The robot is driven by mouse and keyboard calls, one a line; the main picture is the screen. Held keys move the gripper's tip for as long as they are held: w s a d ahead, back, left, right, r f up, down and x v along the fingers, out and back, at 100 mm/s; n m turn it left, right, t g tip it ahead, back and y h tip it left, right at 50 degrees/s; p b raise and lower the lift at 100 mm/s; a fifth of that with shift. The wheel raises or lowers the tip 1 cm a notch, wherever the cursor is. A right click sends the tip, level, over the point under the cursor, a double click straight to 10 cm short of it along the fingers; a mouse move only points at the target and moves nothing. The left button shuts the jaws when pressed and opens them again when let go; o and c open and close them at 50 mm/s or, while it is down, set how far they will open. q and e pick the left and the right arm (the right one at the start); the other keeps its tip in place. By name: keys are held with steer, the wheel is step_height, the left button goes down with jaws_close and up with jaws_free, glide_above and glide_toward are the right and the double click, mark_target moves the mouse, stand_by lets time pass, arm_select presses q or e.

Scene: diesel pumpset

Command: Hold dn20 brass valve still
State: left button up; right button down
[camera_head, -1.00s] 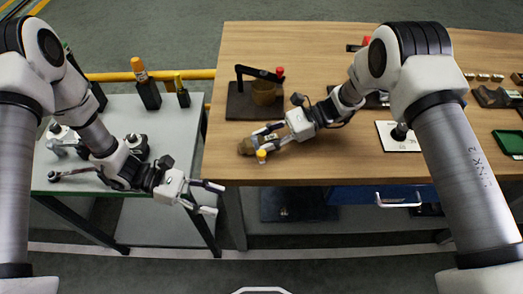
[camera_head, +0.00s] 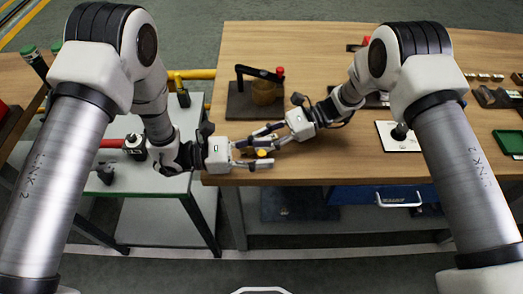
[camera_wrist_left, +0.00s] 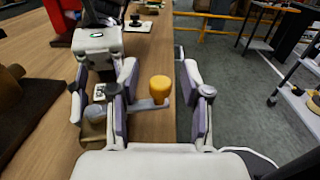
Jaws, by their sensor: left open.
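The dn20 brass valve is largely hidden among both grippers at the workbench's front left corner. Its yellow knob (camera_head: 262,152) shows between the fingers, and in the left wrist view the yellow knob (camera_wrist_left: 160,88) stands on a grey lever. A brass-coloured part (camera_wrist_left: 96,126) lies left of it, partly behind a finger. My left gripper (camera_head: 266,153) is open, its fingers on either side of the knob with visible gaps. My right gripper (camera_head: 266,137) reaches in from the right, its fingers apart by the valve; whether they grip it is unclear.
The wooden workbench (camera_head: 330,60) holds a dark block with a black lever and brass cup (camera_head: 262,95) behind the grippers. A white plate with a black knob (camera_head: 400,136) lies right. The grey side table (camera_head: 150,205) stands left.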

arm_select(q)
jaws_close()
steer(key=shift+a+g, duration=0.1)
steer(key=shift+g, duration=0.2)
steer(key=shift+a+m+g, duration=0.45)
steer(key=shift+m+g, duration=0.35)
steer(key=shift+g, duration=0.3)
steer(key=shift+a+m+g, duration=0.4)
steer(key=shift+m+g, duration=0.4)
steer(key=shift+g, duration=0.3)
steer(key=m+g+y, duration=0.1)
steer(key=g, duration=0.1)
steer(key=a+m+g, duration=0.1)
steer(key=shift+a+m+g+y, duration=0.3)
steer(key=shift+m+g+y, duration=0.1)
steer(key=shift+w+a+m+g+y, duration=0.2)
steer(key=shift+a+m+g+y, duration=0.25)
steer(key=shift+m+g+y, duration=0.45)
steer(key=shift+w+a+m+g+y, duration=0.2)
steer(key=shift+a+m+g+y, duration=0.35)
steer(key=shift+g, duration=0.55)
steer(key=shift+w+a+m+g+y, duration=0.2)
steer(key=shift+a+m+g+y, duration=0.1)
steer(key=shift+m+g+y, duration=0.65)
